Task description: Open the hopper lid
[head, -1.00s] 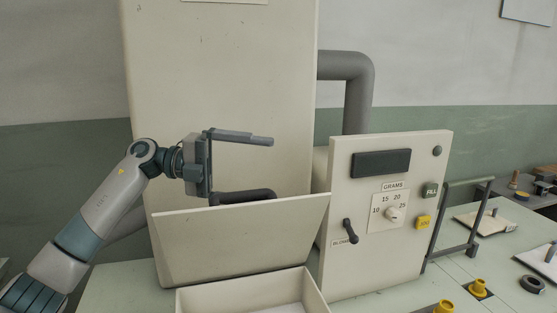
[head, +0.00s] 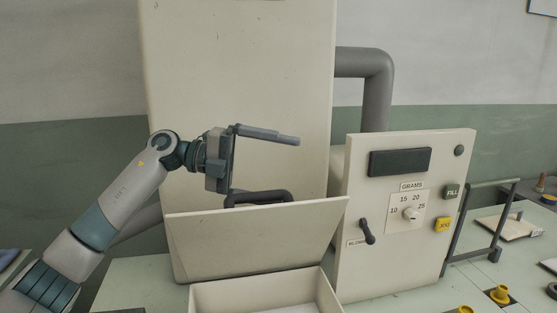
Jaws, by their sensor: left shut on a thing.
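The hopper lid (head: 255,238) is a cream panel standing raised and tilted behind an open cream box (head: 215,300) at the bottom of the picture. A dark handle (head: 270,194) shows at the lid's top edge, partly hidden behind it. My left gripper (head: 262,167) reaches in from the left above that edge. Its upper finger points right, clear of the lid. Its lower part is at the handle, and I take it to be shut on it; the contact is partly hidden. My right gripper is not in view.
A tall cream cabinet (head: 240,80) stands behind the lid. A control panel (head: 400,260) with a dial, lever and buttons stands close to the right. A grey pipe (head: 377,85) runs behind it. A dark frame (head: 482,225) and yellow parts (head: 500,294) are farther right.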

